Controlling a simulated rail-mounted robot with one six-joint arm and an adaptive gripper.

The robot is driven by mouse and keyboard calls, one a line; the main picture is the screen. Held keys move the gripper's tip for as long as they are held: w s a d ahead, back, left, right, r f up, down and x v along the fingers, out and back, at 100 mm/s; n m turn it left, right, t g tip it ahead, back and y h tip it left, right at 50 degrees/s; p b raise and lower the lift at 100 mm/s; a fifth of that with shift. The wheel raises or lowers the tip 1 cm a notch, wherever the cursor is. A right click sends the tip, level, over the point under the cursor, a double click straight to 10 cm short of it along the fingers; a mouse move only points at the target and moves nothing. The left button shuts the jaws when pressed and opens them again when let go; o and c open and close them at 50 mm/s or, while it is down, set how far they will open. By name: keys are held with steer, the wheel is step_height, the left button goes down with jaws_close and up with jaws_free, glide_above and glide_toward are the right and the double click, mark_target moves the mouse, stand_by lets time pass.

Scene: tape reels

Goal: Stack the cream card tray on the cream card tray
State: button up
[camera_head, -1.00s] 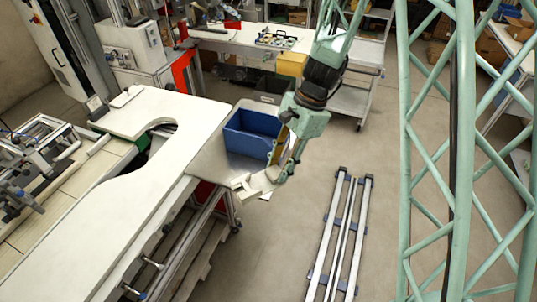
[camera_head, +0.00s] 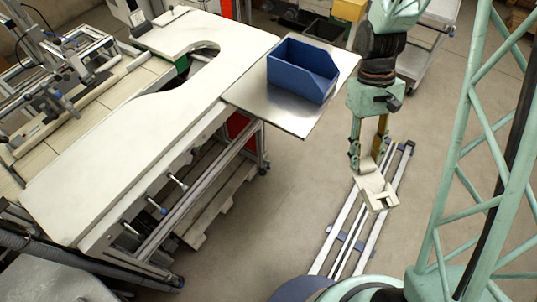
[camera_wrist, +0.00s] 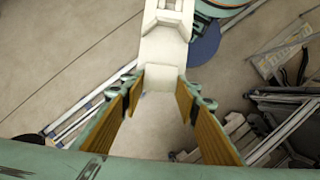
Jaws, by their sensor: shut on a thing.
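My gripper (camera_head: 368,166) points down and is shut on a cream card tray (camera_head: 378,192), held in the air to the right of the metal shelf. In the wrist view, the orange-padded fingers of my gripper (camera_wrist: 160,88) close on the near end of the cream card tray (camera_wrist: 164,45), which extends away past the top edge of the picture. I cannot make out a second cream card tray in either view now.
A blue open bin (camera_head: 303,72) stands on the metal shelf (camera_head: 285,117), whose front part is bare. The long white worktable (camera_head: 125,130) lies to the left. Pale floor rails (camera_head: 345,225) run beneath the held tray. Open floor lies between shelf and rails.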

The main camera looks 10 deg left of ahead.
steer(key=d+f+n, duration=0.1)
steer(key=n, duration=0.1)
steer(key=d+f+n+h+b, duration=0.1)
steer(key=d+n, duration=0.1)
steer(key=d+f+n+t+h+b, duration=0.1)
steer(key=shift+s+d+n, duration=0.25)
steer(key=shift+s+n, duration=0.15)
steer(key=shift+d+f+n+t+h+b, duration=0.1)
steer(key=shift+d+f+n+t+b, duration=0.25)
steer(key=shift+n, duration=0.35)
steer(key=shift+d+f+n+t+h+b, duration=0.15)
steer(key=shift+d+n+b, duration=0.2)
steer(key=shift+n, duration=0.35)
steer(key=shift+d+f+n+t+h+b, duration=0.1)
steer(key=shift+d+f+n+t+b, duration=0.15)
steer(key=shift+n+b, duration=0.35)
steer(key=shift+a, duration=0.1)
